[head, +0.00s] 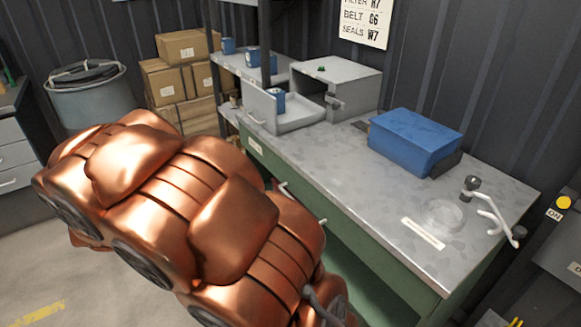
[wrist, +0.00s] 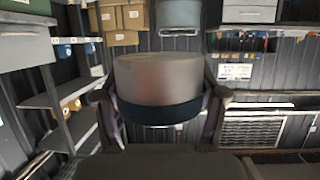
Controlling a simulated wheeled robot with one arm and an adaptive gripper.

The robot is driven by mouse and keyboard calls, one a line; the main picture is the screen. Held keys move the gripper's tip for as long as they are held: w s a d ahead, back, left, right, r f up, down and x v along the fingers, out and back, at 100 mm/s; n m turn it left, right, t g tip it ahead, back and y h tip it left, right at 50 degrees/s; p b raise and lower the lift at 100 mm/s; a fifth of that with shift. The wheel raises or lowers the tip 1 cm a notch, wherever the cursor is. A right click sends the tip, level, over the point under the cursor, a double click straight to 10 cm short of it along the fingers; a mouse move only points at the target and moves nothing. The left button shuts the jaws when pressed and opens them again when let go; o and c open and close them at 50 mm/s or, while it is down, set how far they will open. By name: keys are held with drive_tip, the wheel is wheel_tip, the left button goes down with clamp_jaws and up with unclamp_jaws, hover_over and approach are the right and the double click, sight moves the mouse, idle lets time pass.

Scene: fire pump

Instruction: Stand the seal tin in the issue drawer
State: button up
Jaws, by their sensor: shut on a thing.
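In the wrist view my gripper (wrist: 160,108) is shut on a round tin (wrist: 157,80), with a finger on each side of it. The tin is plain grey with a dark blue band at one end; no lettering shows, and I cannot tell whether it is upright. In the head view my copper arm hides the gripper and this tin. The grey drawer (head: 305,121) of a small cabinet (head: 352,84) on the bench is pulled out to the left. A blue tin (head: 278,98) stands in it, near its handled front.
A blue box (head: 412,138) sits on the bench (head: 365,185) right of the cabinet. A clear round dish (head: 443,214) and a bent white handle (head: 492,212) are near its right end. More blue tins (head: 252,58) stand on the shelf behind. The bench middle is largely clear.

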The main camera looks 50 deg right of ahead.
drive_tip(key=w+d+r+m+g+h, duration=0.2)
drive_tip(key=w+d+r+m+h, duration=0.1)
drive_tip(key=w+d, duration=0.6)
drive_tip(key=w+d+m+g+h, duration=0.1)
drive_tip(key=d+m+g+h, duration=0.35)
drive_tip(key=d, duration=1.15)
drive_tip(key=s+d+f+m+g+h, duration=0.1)
drive_tip(key=s+d+f+m+g, duration=0.15)
drive_tip(key=d, duration=0.45)
drive_tip(key=s+d+f+m+g, duration=0.1)
drive_tip(key=s+d+m+g, duration=0.15)
drive_tip(key=d, duration=0.45)
drive_tip(key=m+g+p, duration=0.3)
drive_tip(key=m+g, duration=0.2)
hover_over(319, 165)
drive_tip(key=shift+n, duration=0.25)
drive_tip(key=f, duration=0.6)
drive_tip(key=shift+s+f, duration=0.2)
drive_tip(key=shift+f, duration=0.15)
drive_tip(key=shift+w+f+t, duration=0.1)
drive_tip(key=shift+f+t, duration=0.15)
drive_tip(key=shift+f, duration=1.45)
drive_tip(key=shift+f, duration=0.15)
